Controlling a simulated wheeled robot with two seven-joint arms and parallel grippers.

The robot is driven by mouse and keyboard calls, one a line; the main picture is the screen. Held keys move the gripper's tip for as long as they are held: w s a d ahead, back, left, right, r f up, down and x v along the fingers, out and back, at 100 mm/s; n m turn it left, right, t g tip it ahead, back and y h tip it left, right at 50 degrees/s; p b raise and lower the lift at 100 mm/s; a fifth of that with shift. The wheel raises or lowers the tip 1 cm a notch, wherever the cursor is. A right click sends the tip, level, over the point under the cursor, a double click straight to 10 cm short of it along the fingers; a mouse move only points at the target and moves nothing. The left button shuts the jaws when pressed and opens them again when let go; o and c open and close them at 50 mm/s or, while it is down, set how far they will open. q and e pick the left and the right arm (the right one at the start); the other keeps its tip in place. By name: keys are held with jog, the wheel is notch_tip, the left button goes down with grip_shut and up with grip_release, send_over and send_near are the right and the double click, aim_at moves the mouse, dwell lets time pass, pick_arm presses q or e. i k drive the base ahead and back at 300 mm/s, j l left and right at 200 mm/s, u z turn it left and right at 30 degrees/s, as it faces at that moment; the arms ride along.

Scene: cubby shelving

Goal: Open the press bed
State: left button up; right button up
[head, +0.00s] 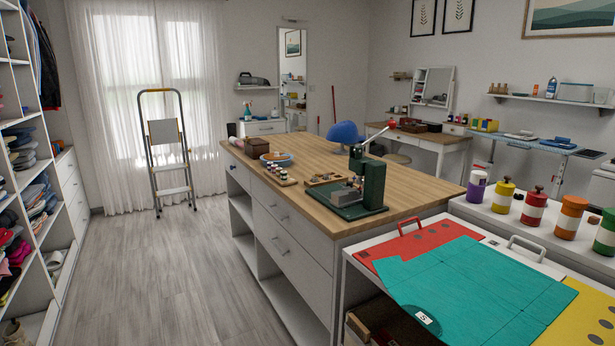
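A dark green hand press (373,183) stands on the wooden-topped island, with a pale lever slanting up to the right and a flat green base (347,207). A grey block sits on the base. In the lower right is a white unit with flat coloured panels: a red panel (385,254) with a red handle (411,222), a large teal panel (475,290) and a yellow panel (582,318). A grey handle (527,246) stands behind the teal panel. I cannot tell which part is the press bed. Neither of my grippers is in view.
The wooden-topped island (312,180) has drawers and open cubbies. Several coloured jars stand on a white counter (500,222) at the right. A stepladder (167,150) stands by the curtained window. Filled shelving lines the left wall. The floor (165,270) between is clear.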

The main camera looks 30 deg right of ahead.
aim_at(348, 196)
jog(key=i+z, duration=0.2)
jog(key=i, duration=0.3)
jog(key=i+j+z, duration=0.25)
jog(key=i, duration=0.25)
jog(key=i+j+z, duration=0.2)
jog(key=i, duration=0.3)
